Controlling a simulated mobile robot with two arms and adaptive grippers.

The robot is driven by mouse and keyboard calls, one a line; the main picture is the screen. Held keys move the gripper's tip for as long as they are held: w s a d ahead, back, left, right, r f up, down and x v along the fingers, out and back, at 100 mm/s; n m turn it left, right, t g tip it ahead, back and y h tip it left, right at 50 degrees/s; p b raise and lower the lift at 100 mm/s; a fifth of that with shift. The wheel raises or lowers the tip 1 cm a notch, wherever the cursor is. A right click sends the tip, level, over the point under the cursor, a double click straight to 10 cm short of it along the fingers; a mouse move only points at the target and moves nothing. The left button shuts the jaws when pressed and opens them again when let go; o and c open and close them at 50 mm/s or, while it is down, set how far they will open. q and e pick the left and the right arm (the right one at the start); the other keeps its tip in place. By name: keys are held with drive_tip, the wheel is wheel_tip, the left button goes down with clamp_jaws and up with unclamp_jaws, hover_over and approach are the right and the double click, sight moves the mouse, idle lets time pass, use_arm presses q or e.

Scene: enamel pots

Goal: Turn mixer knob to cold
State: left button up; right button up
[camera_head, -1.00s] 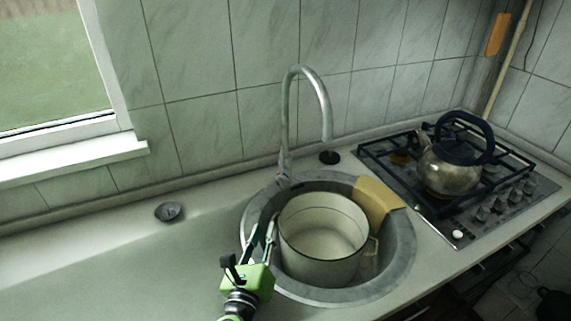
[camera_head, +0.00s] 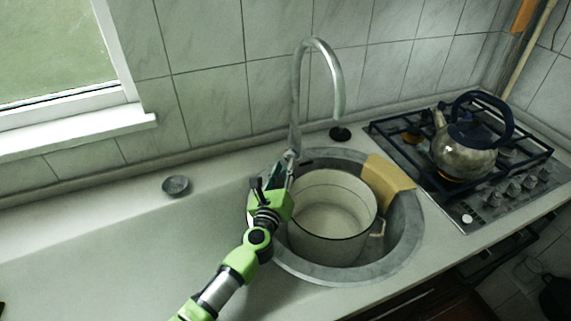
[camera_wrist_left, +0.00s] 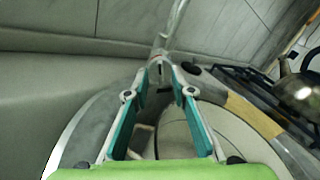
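The mixer tap (camera_head: 297,95) is a tall grey gooseneck at the back rim of the round sink. Its base also shows in the wrist view (camera_wrist_left: 160,58), straight ahead of the fingers. My left gripper (camera_head: 287,160) is at the tap base, above the back-left part of the sink. In the wrist view the left gripper (camera_wrist_left: 161,70) has its two teal-padded fingers apart, with the tap base at or just beyond the gap between the tips. I cannot tell whether they touch. The knob is not clearly distinguishable and is partly hidden by the gripper. My right gripper is out of view.
A cream enamel pot (camera_head: 333,247) stands in the round sink (camera_head: 408,235), right beside my left gripper. A yellow cloth or board (camera_head: 386,184) lies on the sink rim. A kettle (camera_head: 466,150) stands on the hob at right. The counter (camera_head: 130,235) at left is mostly clear.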

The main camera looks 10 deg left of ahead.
use_arm(q)
drive_tip(key=shift+w, duration=1.1)
clamp_jaws()
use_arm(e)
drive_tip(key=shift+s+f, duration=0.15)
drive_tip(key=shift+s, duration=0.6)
use_arm(q)
drive_tip(key=shift+m, duration=0.4)
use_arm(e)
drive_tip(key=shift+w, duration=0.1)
use_arm(q)
drive_tip(key=shift+d+m, duration=0.1)
drive_tip(key=shift+m, duration=0.5)
drive_tip(key=m+p, duration=0.1)
drive_tip(key=m, duration=0.3)
drive_tip(key=shift+d+m, duration=0.15)
drive_tip(key=shift+m, duration=0.15)
drive_tip(key=m+p, duration=0.1)
drive_tip(key=m, duration=0.5)
drive_tip(key=shift+d, duration=0.2)
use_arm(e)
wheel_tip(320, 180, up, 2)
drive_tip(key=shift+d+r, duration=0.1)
